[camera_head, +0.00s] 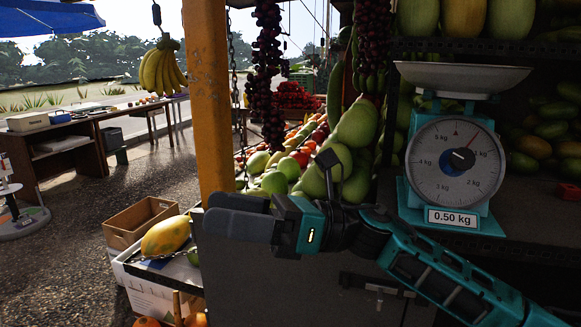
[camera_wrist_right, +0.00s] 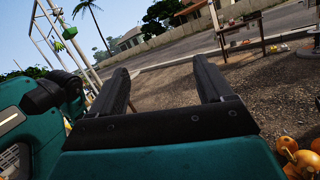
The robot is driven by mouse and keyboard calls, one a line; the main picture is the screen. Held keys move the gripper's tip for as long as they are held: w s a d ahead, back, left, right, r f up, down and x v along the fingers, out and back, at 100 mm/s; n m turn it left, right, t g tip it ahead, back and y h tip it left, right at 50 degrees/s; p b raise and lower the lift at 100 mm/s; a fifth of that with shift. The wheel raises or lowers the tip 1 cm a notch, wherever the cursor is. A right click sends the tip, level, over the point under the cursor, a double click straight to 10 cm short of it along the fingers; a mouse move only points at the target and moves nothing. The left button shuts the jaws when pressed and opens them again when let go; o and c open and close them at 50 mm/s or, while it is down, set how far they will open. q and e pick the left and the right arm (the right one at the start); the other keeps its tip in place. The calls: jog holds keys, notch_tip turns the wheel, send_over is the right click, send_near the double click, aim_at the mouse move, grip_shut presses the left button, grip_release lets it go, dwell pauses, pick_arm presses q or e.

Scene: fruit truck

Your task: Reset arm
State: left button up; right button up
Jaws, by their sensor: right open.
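My right arm comes in from the lower right in the head view. Its gripper (camera_head: 240,218) points left, in front of the yellow post and the fruit stand. In the right wrist view the two dark fingers of the right gripper (camera_wrist_right: 165,85) are spread apart, with nothing between them but road and gravel behind. The gripper is open and empty. My left gripper is in neither view.
A scale (camera_head: 455,165) reading 0.50 kg stands on the counter at right, close to my right arm. A yellow post (camera_head: 208,90) rises behind the gripper. A papaya (camera_head: 171,236) lies at lower left near a cardboard box (camera_head: 125,226). Bananas (camera_head: 162,70) hang at upper left. Open gravel lies left.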

jog(key=w+d+f+n+t+h, duration=0.2)
jog(key=d+f+n+t+h, duration=0.35)
jog(key=f+n+t, duration=0.85)
jog(key=w+d+f+n+t+h, duration=0.2)
jog(key=d+f+n+t+h, duration=0.45)
jog(key=n, duration=1.45)
jog(key=s+d+f+m+g+h, duration=0.2)
jog(key=s+d+f+m, duration=0.2)
jog(key=f, duration=0.3)
jog(key=s+d+f+m+g+h, duration=0.2)
jog(key=s+d+f+m, duration=0.2)
jog(key=s+f, duration=0.3)
jog(key=s+d+f+m+g+h, duration=0.2)
jog(key=s+d+f+m, duration=0.3)
jog(key=f, duration=0.4)
jog(key=shift+s+m, duration=0.15)
jog(key=shift+m, duration=0.15)
